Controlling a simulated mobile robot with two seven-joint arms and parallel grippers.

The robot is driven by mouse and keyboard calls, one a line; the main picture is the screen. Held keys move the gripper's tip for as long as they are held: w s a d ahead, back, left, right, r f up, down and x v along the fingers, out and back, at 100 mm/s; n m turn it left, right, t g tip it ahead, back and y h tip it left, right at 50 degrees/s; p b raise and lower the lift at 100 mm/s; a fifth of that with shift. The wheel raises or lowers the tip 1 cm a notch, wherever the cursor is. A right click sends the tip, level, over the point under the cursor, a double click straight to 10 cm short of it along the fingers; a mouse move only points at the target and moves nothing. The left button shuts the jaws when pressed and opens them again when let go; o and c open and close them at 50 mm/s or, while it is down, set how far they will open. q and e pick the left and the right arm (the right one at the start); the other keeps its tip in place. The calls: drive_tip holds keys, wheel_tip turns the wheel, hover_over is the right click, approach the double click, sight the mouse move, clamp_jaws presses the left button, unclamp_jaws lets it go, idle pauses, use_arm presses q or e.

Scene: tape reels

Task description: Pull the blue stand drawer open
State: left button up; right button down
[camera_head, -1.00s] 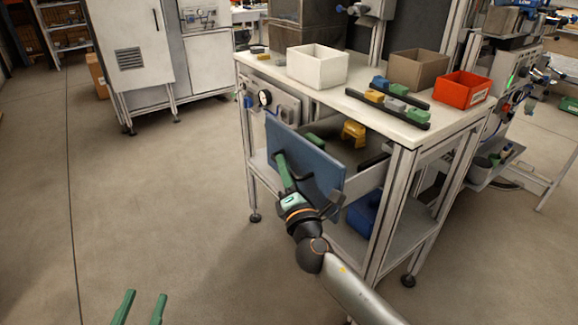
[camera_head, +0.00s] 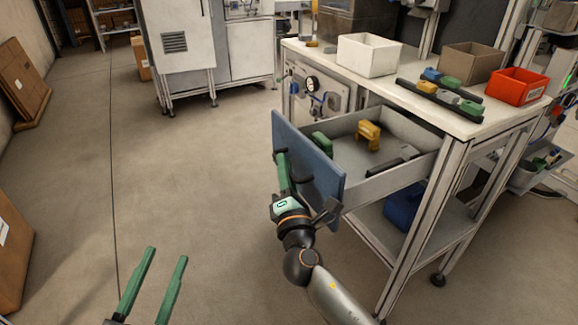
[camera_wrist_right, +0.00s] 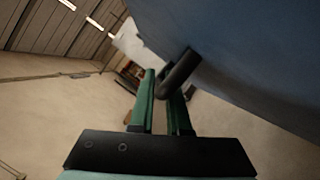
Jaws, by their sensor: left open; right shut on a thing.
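The drawer with the blue front (camera_head: 312,165) stands well out from the white-topped stand in the head view. Inside its grey tray are a yellow piece (camera_head: 368,135), a green piece (camera_head: 322,143) and a dark flat piece. My right gripper (camera_head: 281,165) is at the drawer front, shut on the dark handle. My left gripper (camera_head: 165,268) is open and empty over the floor at the lower left.
On the stand top (camera_head: 395,100) are a white bin (camera_head: 368,56), a brown bin (camera_head: 470,62), a red bin (camera_head: 517,87) and dark racks with coloured pieces. A blue container (camera_head: 402,208) sits on the lower shelf. Cardboard boxes stand at the left. The floor between is clear.

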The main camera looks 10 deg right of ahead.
drive_tip(key=c, duration=0.9)
unclamp_jaws()
use_arm(q)
drive_tip(key=shift+f, duration=0.15)
drive_tip(key=shift+s, duration=0.1)
use_arm(e)
drive_tip(key=shift+f, duration=0.1)
